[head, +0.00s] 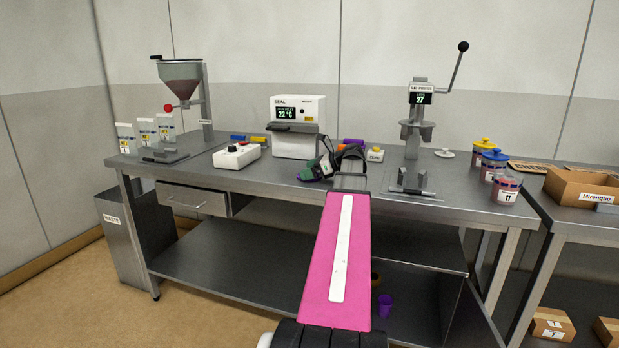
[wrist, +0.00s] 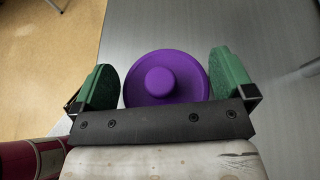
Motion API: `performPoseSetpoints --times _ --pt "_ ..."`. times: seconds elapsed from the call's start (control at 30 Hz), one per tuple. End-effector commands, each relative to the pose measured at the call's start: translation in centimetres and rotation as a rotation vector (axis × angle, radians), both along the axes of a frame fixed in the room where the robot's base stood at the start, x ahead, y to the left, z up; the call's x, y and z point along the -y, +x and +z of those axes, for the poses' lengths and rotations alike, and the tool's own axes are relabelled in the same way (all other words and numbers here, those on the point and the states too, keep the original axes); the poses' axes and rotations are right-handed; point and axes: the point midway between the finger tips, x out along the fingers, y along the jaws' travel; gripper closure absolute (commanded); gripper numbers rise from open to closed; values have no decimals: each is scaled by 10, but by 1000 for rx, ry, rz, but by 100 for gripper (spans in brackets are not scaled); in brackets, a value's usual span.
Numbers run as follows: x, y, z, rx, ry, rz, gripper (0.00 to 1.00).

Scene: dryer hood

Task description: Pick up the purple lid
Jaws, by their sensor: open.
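The purple lid (wrist: 165,80) is round with a raised knob in its middle. In the wrist view it lies on the grey metal table between the two green finger pads of my gripper (wrist: 165,66). The gripper is open, with a small gap on each side of the lid. The near rim of the lid is hidden behind the dark gripper bar.
A white sealer (head: 297,125) and a control box (head: 236,156) stand to the left. A lever press (head: 417,130) stands to the right, then jars with coloured lids (head: 484,150). Another purple item (head: 353,142) is behind my gripper. The table's front edge is close by.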

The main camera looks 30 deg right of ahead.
Motion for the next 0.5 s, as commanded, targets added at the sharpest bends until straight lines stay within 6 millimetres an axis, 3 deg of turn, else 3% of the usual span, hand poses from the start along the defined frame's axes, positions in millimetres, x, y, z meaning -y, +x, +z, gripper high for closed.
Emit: performPoseSetpoints --times 0.1,0.2,0.5 --pt "0 0 0 0 0 0 0" --pt "1 0 0 0 0 0 26" --pt "1 -1 0 0 0 0 28"
